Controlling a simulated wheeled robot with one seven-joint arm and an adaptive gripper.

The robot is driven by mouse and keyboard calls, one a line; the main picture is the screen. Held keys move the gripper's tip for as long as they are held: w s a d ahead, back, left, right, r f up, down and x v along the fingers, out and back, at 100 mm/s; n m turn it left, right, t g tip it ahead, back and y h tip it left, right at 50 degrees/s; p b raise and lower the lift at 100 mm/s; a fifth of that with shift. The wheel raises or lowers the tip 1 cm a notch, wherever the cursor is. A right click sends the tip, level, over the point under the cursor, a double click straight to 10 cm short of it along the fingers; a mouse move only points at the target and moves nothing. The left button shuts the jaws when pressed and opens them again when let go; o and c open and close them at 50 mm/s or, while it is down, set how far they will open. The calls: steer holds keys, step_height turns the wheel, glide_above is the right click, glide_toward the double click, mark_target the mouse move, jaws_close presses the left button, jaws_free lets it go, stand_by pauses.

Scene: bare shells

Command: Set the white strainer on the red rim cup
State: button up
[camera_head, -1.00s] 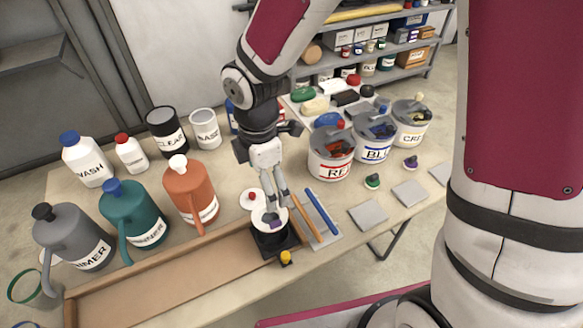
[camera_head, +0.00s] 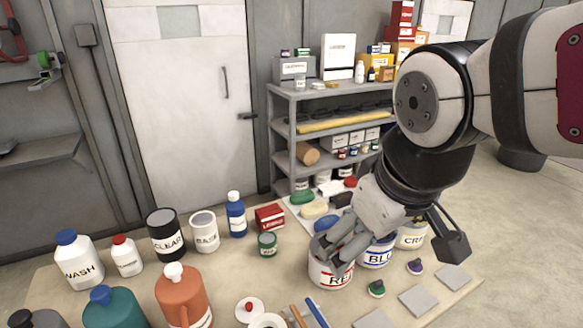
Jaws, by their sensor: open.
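A white ring-shaped piece (camera_head: 267,321), possibly the white strainer, shows only in part at the bottom edge. A cup with a clearly red rim cannot be picked out. The white tub with the red label RED (camera_head: 331,274) stands right of centre, its top partly hidden by my gripper. My gripper (camera_head: 331,248) is open, fingers pointing down and left in front of or over this tub. Whether it touches the tub, or has anything between its fingers, I cannot tell.
Tubs with blue (camera_head: 376,256) and yellow (camera_head: 411,237) labels stand right of the red-labelled tub. Bottles, cans and jugs, such as an orange jug (camera_head: 183,296), fill the left. A white lid with a red knob (camera_head: 249,310) lies at front. A shelf (camera_head: 283,130) stands behind.

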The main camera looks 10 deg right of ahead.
steer(key=s+m, duration=0.1)
steer(key=s+d+r+m, duration=0.1)
steer(key=s+r+m+t, duration=0.1)
steer(key=s, duration=0.1)
steer(key=shift+d+r+m, duration=0.1)
steer(key=shift+d+m, duration=0.15)
steer(key=shift+m, duration=0.15)
